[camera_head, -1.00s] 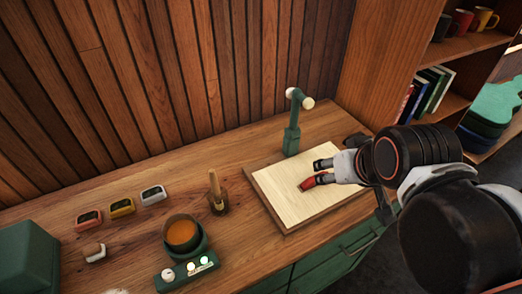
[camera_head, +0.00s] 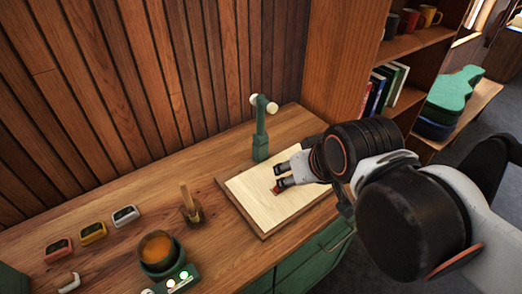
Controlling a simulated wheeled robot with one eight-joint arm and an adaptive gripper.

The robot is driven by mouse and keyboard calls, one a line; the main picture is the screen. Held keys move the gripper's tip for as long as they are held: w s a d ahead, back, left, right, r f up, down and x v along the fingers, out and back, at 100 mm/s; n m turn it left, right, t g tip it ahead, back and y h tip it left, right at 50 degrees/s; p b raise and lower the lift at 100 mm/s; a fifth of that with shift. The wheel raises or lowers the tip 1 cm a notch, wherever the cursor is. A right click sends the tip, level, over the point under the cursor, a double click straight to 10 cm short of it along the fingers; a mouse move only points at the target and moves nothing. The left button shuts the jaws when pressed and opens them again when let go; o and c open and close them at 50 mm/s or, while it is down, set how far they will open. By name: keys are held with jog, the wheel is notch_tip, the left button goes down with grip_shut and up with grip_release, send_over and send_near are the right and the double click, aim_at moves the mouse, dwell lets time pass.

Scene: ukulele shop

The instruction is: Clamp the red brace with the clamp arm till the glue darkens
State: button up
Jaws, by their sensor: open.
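The red brace (camera_head: 276,190) lies on the pale wooden board (camera_head: 250,203), mostly hidden by my gripper. My gripper (camera_head: 279,176) is open, its two dark fingertips just over the board beside the brace. I cannot tell whether a finger touches the brace. The green clamp arm (camera_head: 260,132) stands upright at the board's back edge, its cream-ended head raised well above the board. The glue on the brace is too small to make out.
An amber glue pot (camera_head: 157,250) with a control strip sits at the front left. A brush in a holder (camera_head: 190,207) stands left of the board. Three small boxes (camera_head: 93,232) line the back left. A bookshelf (camera_head: 400,80) rises at the right.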

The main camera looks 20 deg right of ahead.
jog(key=w+r+g+p, duration=0.1)
jog(key=w+r+p, duration=0.35)
jog(key=r, duration=0.25)
notch_tip(320, 180, up, 9)
jog(key=n+g+p, duration=0.4)
jog(key=g+p, duration=0.2)
jog(key=p, duration=0.7)
send_over(256, 95)
notch_tip(256, 95, down, 13)
jog(key=shift+w+f+b, duration=0.1)
jog(key=shift+w+b, duration=0.05)
jog(key=shift+b, duration=0.3)
grip_shut()
